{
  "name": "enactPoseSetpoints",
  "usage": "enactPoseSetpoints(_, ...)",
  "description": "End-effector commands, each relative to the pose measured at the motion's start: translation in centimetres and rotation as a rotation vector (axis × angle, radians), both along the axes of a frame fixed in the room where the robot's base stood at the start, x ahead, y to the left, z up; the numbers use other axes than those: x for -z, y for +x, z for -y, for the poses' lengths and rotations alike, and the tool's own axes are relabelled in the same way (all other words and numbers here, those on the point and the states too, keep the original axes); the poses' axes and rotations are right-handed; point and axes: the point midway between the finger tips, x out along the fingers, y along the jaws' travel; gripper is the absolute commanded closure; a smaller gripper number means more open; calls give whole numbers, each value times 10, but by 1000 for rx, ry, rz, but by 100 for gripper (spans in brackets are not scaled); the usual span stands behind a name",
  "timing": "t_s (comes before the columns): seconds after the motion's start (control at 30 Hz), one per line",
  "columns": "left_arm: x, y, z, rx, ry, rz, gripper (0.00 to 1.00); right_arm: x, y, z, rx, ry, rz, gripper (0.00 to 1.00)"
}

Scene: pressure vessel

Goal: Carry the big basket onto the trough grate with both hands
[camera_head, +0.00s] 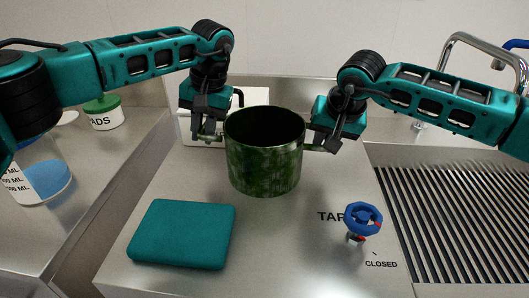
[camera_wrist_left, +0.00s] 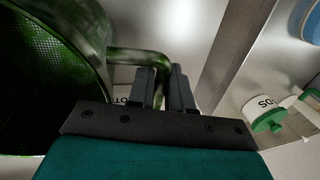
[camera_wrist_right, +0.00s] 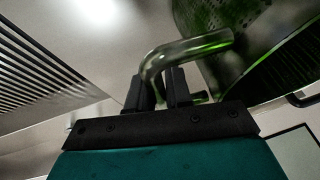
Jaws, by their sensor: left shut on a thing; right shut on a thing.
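The big basket (camera_head: 264,160) is a dark green, mottled, open-topped cylinder with a handle on each side. It is upright in the middle of the head view, over the steel top; whether it touches the top I cannot tell. My left gripper (camera_head: 211,132) is shut on its left handle, which also shows in the left wrist view (camera_wrist_left: 140,57). My right gripper (camera_head: 322,140) is shut on its right handle, seen in the right wrist view (camera_wrist_right: 185,48). The trough grate (camera_head: 450,220), a panel of dark parallel slats, lies at the right and is empty where visible.
A teal folded pad (camera_head: 182,233) lies at the front left of the steel top. A blue valve wheel (camera_head: 363,219) stands near the grate's left edge. A faucet (camera_head: 480,45) rises behind the trough. A green-lidded jar (camera_head: 103,113) and a beaker (camera_head: 38,178) stand left.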

Motion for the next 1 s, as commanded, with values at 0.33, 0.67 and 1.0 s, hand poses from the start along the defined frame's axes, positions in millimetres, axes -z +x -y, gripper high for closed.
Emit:
enactPoseSetpoints(0.33,-19,1,-1,-2,1,4,100,-19,1,1,2,0,4,100)
enactPoseSetpoints(0.67,-47,1,-1,-2,1,4,100,-47,1,1,2,0,4,100)
enactPoseSetpoints(1.0,-51,1,-1,-3,2,3,100,-51,1,1,2,-1,4,100)
